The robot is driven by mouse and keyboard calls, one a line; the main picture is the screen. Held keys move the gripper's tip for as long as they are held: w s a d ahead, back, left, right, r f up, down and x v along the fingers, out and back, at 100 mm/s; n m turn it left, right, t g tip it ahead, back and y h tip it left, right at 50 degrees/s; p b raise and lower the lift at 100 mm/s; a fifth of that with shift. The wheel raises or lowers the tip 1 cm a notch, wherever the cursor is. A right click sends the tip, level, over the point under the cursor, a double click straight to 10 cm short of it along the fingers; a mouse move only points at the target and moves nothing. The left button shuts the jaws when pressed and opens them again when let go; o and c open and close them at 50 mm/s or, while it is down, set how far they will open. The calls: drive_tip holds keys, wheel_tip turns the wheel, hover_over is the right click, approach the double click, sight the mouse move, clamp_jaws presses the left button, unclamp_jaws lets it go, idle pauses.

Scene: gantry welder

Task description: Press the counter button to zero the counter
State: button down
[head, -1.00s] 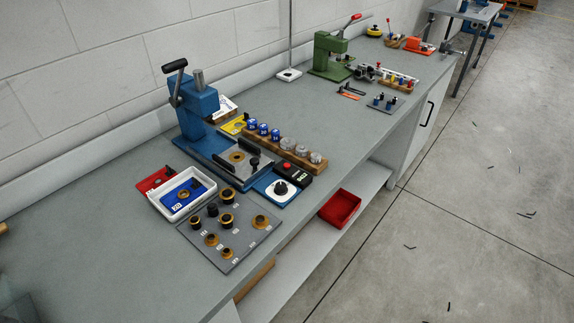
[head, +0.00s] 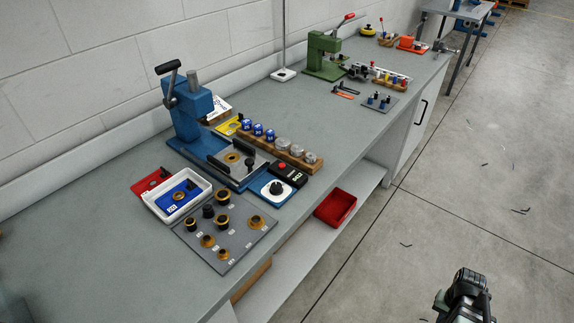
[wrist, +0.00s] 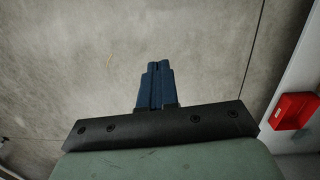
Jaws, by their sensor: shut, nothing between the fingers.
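The counter is a small black box (head: 288,174) near the bench's front edge in the head view. A red button (head: 282,166) sits at its far-left end and a small light display (head: 295,176) at its near end; the digits are too small to read. My gripper (wrist: 157,68) is shut and empty in the wrist view, its blue fingers together over bare floor. In the head view a dark part of my arm (head: 466,296) shows at the lower right, out over the floor and well away from the counter.
A white dial on a blue plate (head: 268,192) lies beside the counter. A blue press (head: 190,112) and a wooden block with several round dies (head: 270,145) stand behind it. A red bin (head: 335,207) sits below the bench edge and shows in the wrist view (wrist: 294,110).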

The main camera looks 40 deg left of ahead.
drive_tip(key=w+a+r+n+t+h, duration=0.1)
drive_tip(key=w+a+r+t, duration=0.1)
drive_tip(key=w+a+r, duration=0.65)
drive_tip(key=w+a+r+n+t+h, duration=0.1)
drive_tip(key=w+a+r, duration=0.3)
drive_tip(key=a, duration=0.7)
wheel_tip(320, 180, up, 30)
drive_tip(key=n+t, duration=0.3)
drive_tip(key=t, duration=0.4)
hover_over(279, 166)
drive_tip(key=shift+f, duration=0.15)
drive_tip(key=shift+f, duration=4.4)
drive_tip(key=shift+f, duration=0.1)
